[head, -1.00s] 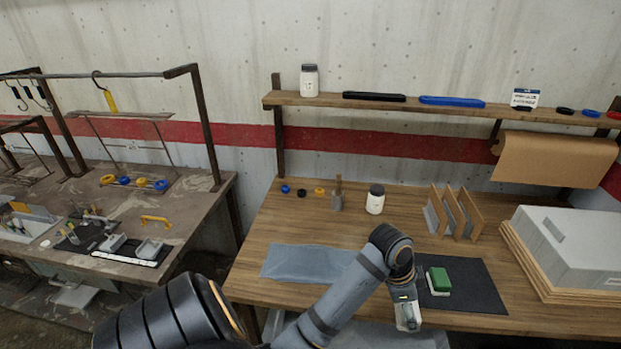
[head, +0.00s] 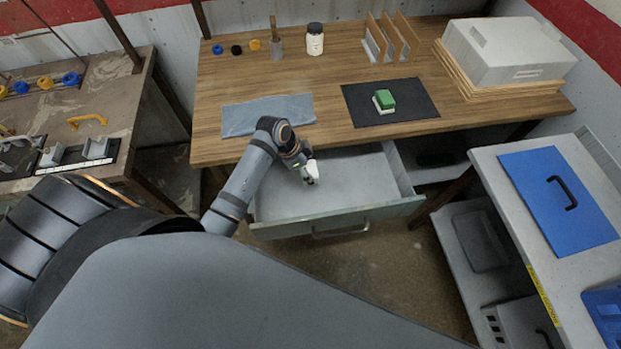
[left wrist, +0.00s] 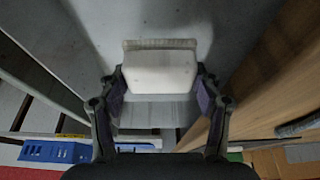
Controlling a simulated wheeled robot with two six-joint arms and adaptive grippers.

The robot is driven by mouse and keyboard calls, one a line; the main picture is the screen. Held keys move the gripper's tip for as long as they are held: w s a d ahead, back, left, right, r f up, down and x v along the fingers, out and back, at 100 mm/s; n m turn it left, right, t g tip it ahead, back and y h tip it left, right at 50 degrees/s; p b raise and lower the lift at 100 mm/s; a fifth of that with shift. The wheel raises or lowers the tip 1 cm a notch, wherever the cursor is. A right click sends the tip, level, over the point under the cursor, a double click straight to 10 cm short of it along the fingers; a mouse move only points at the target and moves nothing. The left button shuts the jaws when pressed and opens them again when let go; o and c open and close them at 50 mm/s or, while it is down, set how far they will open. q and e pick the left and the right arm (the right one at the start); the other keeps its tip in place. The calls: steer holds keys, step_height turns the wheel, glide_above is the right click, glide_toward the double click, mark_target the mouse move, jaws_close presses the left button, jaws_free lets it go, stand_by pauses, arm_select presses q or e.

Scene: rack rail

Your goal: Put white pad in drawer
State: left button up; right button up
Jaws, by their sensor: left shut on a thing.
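The white pad (left wrist: 158,70) is between the fingers of my left gripper (left wrist: 160,88) in the left wrist view. In the head view my left gripper (head: 308,172) is shut on the white pad (head: 312,169), which is small and partly hidden there. The gripper hangs over the open drawer (head: 360,217), which is pulled out below the wooden bench. The drawer's grey floor looks empty where it shows. I cannot tell whether the pad touches the floor. My right gripper is not in view.
The bench top (head: 335,85) holds a black mat (head: 415,100) with a green and white block (head: 384,101), a grey cloth (head: 266,114) and a white jar (head: 315,40). At the right stands a grey cart (head: 500,180) with a blue panel (head: 550,200).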

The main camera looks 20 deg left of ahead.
arm_select(q)
step_height(320, 180, down, 3)
steer(key=shift+w+f, duration=0.1)
steer(key=shift+f, duration=0.1)
step_height(320, 180, down, 4)
steer(key=shift+r, duration=0.15)
steer(key=shift+f, duration=0.2)
steer(key=o, duration=1.1)
steer(key=shift+o, duration=0.2)
